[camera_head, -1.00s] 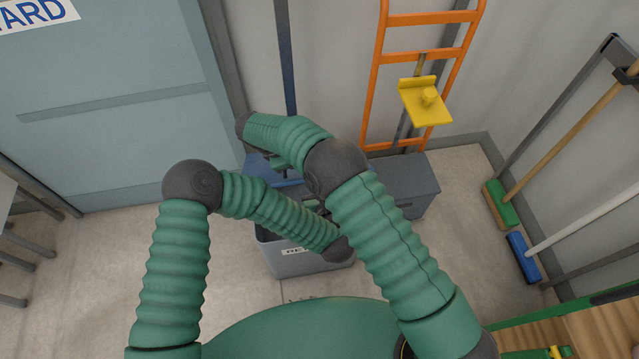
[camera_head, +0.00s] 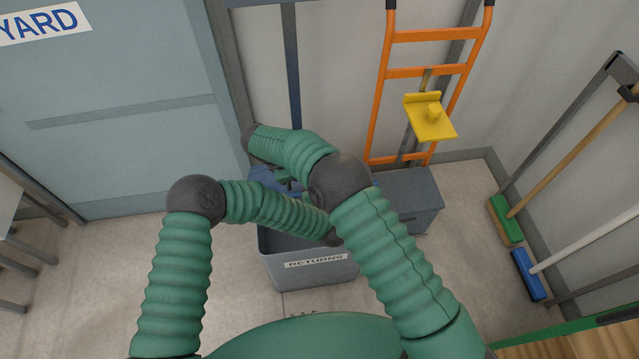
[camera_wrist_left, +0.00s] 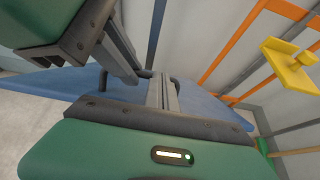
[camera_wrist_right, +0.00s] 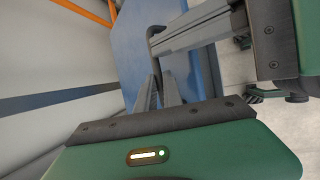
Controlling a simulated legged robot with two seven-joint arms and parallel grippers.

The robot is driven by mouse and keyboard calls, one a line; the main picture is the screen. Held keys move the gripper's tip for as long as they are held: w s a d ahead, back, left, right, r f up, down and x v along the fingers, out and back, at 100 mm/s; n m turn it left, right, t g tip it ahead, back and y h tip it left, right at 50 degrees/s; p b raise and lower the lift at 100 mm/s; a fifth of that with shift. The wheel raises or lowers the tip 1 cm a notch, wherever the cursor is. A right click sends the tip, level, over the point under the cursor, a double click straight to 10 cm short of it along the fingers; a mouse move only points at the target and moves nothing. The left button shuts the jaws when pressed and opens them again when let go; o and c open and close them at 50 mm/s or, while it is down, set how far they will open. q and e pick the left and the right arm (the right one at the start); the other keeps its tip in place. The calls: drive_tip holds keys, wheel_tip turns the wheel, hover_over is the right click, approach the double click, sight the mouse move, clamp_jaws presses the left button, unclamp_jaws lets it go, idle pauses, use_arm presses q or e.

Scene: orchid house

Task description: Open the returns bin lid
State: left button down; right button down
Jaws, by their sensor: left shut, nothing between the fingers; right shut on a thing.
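The grey returns bin (camera_head: 312,275) stands on the floor, its "RETURNS" label facing me. Part of its opening shows, and the blue lid (camera_head: 262,178) is raised at the back, mostly hidden by my arms. In the right wrist view the lid (camera_wrist_right: 135,45) carries a dark handle (camera_wrist_right: 154,42). My right gripper (camera_wrist_right: 158,92) is shut on that handle. My left gripper (camera_wrist_left: 163,92) is shut and empty, close over the lid (camera_wrist_left: 215,110) and beside the handle. Both grippers are hard to make out in the head view.
A grey box (camera_head: 408,200) stands right of the bin, with an orange hand truck (camera_head: 376,105) and a yellow bracket-like piece (camera_head: 430,117) behind it. Brooms (camera_head: 507,220) lean at the right wall. A blue-grey door (camera_head: 120,130) is at the left. Floor left of the bin is clear.

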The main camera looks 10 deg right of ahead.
use_arm(q)
drive_tip(key=shift+w, duration=0.15)
use_arm(e)
drive_tip(key=c, duration=1.5)
unclamp_jaws()
drive_tip(key=shift+f, duration=0.2)
use_arm(q)
drive_tip(key=shift+a, duration=0.1)
use_arm(e)
drive_tip(key=shift+r, duration=0.1)
